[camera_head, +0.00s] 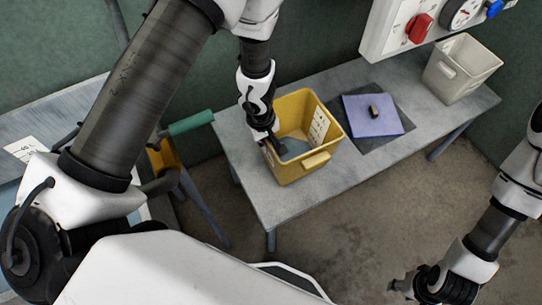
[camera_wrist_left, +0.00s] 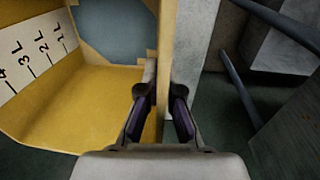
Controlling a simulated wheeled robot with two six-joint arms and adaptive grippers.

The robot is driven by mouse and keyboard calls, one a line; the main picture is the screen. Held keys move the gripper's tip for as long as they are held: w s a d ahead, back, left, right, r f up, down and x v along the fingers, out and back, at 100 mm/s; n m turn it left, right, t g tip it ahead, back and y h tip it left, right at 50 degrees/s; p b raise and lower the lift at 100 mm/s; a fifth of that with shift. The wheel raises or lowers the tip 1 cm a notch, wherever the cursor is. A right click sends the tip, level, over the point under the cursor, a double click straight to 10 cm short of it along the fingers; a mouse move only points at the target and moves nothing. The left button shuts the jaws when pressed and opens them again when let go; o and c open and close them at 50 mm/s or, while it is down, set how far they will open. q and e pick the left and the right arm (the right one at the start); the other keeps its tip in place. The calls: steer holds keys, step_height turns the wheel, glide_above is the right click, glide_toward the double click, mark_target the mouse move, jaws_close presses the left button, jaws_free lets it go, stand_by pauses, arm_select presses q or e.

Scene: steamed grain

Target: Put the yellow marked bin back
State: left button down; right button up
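The yellow bin (camera_head: 290,172) stands upright on the left part of the grey table, with a white volume scale on its inner wall. A grey-blue patch shows on its floor. The bin also fills the left of the left wrist view (camera_wrist_left: 90,105). My left gripper (camera_head: 270,137) is at the bin's left wall. In the wrist view its two fingers (camera_wrist_left: 161,105) are apart, one on each side of the wall's rim, with a gap visible. My right gripper (camera_head: 402,287) hangs low at the lower right, away from the table; its finger opening is unclear.
A purple block (camera_head: 372,117) with a small dark piece on top lies on a dark mat right of the bin. A pale bin (camera_head: 462,68) stands at the table's right end. A control panel (camera_head: 410,22) hangs above. A green handle (camera_head: 190,122) is at the left.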

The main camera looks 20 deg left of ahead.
arm_select(q)
step_height(320, 180, down, 4)
steer(key=shift+r+b, duration=0.1)
steer(key=shift+b, duration=0.95)
steer(key=shift+r, duration=0.1)
steer(key=c, duration=1.3)
jaws_free()
steer(key=r+p, duration=0.2)
steer(key=r, duration=0.2)
steer(key=r+p, duration=0.3)
steer(key=r, duration=0.1)
steer(key=s+r+p, duration=0.1)
steer(key=r+p, duration=0.1)
steer(key=r, duration=0.2)
steer(key=shift+a+p, duration=0.35)
